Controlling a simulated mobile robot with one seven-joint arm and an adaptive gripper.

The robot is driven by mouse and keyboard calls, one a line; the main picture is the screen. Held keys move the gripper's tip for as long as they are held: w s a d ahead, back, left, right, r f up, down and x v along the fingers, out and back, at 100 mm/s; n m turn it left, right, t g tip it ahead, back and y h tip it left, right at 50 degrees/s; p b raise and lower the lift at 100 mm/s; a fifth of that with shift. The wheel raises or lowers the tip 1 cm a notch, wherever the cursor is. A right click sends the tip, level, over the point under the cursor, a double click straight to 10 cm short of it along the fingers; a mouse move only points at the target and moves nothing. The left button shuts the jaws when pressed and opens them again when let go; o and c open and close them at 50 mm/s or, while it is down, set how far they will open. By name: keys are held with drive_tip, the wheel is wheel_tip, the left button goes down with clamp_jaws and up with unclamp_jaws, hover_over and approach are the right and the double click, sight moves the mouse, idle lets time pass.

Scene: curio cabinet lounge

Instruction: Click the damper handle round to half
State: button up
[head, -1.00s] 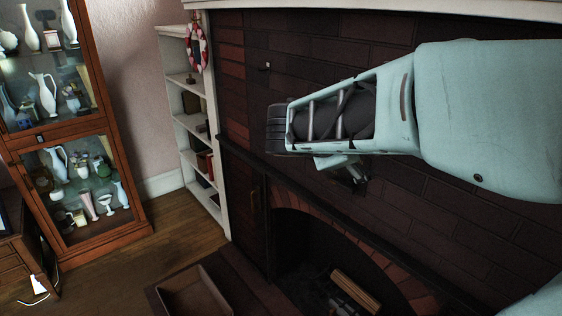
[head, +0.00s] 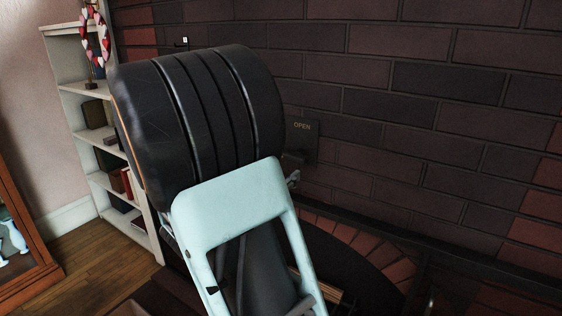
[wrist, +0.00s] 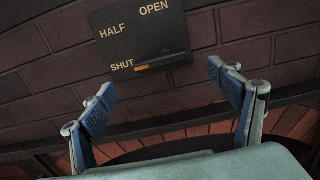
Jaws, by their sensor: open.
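The damper plate (wrist: 152,28) is a dark panel on the brick wall, lettered OPEN, HALF and SHUT in the wrist view. The damper handle (wrist: 162,62) is a dark bar with an orange stripe at its left end, lying beside the SHUT mark. My gripper (wrist: 160,77) is open and empty, its two blue-padded fingers spread on either side of the handle in the picture, apart from it. In the head view the plate (head: 303,143) shows only its OPEN end; my wrist hides most of the rest.
The brick chimney wall (head: 440,120) fills the right of the head view, with the arched fireplace opening (head: 345,262) below. A white bookshelf (head: 88,87) with a heart wreath (head: 95,35) stands at the left. A wooden cabinet (head: 25,245) shows at the left edge.

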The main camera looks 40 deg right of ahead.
sight(290, 158)
drive_tip(key=b+x, duration=0.1)
drive_tip(key=x, duration=0.8)
drive_tip(key=shift+d, duration=0.2)
drive_tip(key=shift+c, duration=0.2)
drive_tip(key=c, duration=1.1)
drive_tip(key=shift+c, duration=0.3)
